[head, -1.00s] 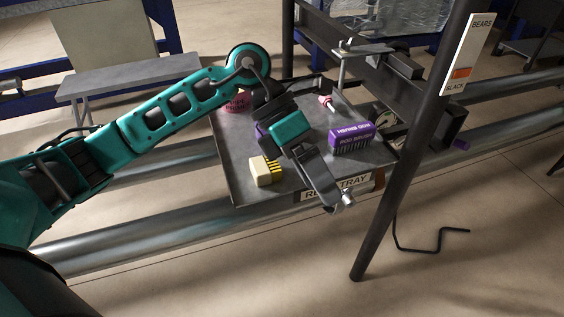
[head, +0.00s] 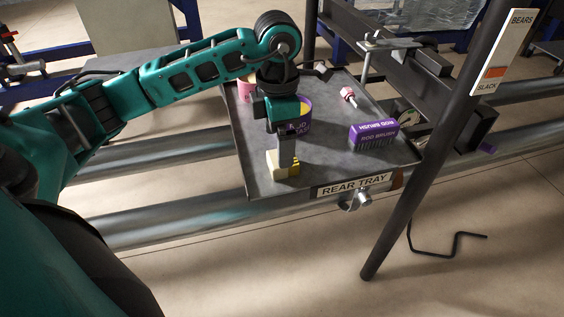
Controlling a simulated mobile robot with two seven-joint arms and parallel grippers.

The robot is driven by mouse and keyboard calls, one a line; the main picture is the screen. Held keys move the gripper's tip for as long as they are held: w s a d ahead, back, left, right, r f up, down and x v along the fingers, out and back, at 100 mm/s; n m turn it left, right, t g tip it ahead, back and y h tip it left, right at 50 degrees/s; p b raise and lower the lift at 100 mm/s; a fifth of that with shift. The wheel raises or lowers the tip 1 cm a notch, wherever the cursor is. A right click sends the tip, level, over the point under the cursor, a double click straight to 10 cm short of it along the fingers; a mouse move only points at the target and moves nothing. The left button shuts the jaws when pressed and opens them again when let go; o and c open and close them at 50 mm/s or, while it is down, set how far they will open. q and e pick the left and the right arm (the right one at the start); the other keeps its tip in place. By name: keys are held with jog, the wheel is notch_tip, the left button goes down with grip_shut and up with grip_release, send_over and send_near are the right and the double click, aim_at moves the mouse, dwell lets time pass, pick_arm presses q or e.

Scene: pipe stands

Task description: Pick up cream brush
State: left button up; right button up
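The cream brush (head: 273,161) is a pale block with yellow bristles, lying near the front left of the grey rear tray (head: 325,158). My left gripper (head: 287,168) points straight down at it. Its fingers cover the middle of the brush and look to be at or just above it. They show edge-on as one dark strip, so I cannot see the gap between them or any grip. The brush rests on the tray, partly hidden. My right gripper is not in view.
A purple tape roll (head: 305,115) stands behind my gripper, partly hidden. A pink-headed tool (head: 348,95) and a pink item (head: 245,90) lie farther back. A dark post (head: 425,155) rises at right.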

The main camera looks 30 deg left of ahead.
pick_arm(q)
jog(key=f, duration=0.4)
jog(key=shift+s+d, duration=0.1)
jog(key=shift+d, duration=0.3)
jog(key=shift+f, duration=0.55)
jog(key=shift+c, duration=0.3)
jog(key=c, duration=1.1)
jog(key=shift+r, duration=0.15)
notch_tip(320, 180, up, 20)
jog(key=p, duration=0.3)
